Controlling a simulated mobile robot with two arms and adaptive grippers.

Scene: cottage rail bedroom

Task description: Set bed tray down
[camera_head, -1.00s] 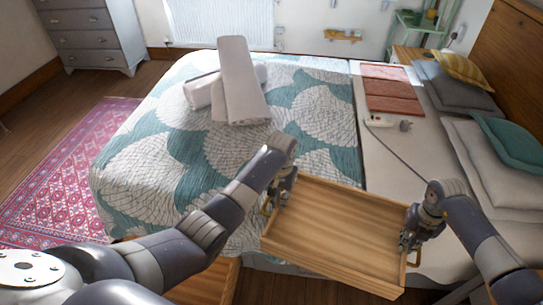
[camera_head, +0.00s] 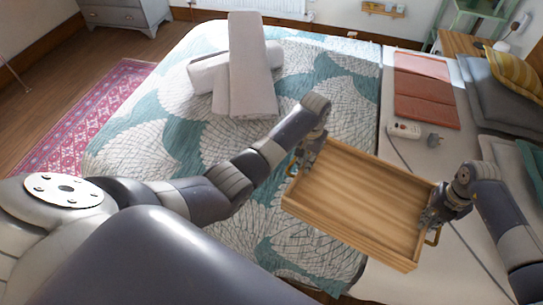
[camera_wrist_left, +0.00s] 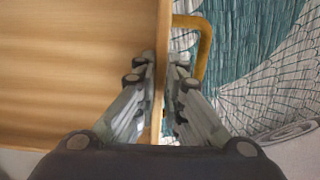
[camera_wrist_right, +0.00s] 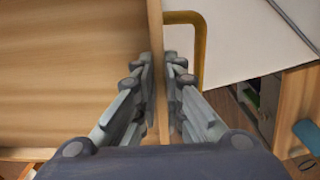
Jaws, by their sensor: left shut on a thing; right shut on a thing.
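The bed tray (camera_head: 360,190) is a shallow wooden tray with raised rims and a brass handle at each end. It is empty and is held over the near part of the bed, slightly tilted in the head view. My left gripper (camera_head: 306,158) is shut on its left end wall; the left wrist view shows the fingers (camera_wrist_left: 160,75) on either side of the wall beside the handle. My right gripper (camera_head: 430,215) is shut on the right end wall, and the right wrist view shows its fingers (camera_wrist_right: 158,75) likewise. Whether the tray touches the bed cannot be told.
Rolled and folded towels (camera_head: 243,75) lie on the patterned quilt (camera_head: 165,120). A white power strip (camera_head: 406,130) with a cable and a folded pink blanket (camera_head: 425,88) lie on the pale sheet. Pillows (camera_head: 505,90) line the right side.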

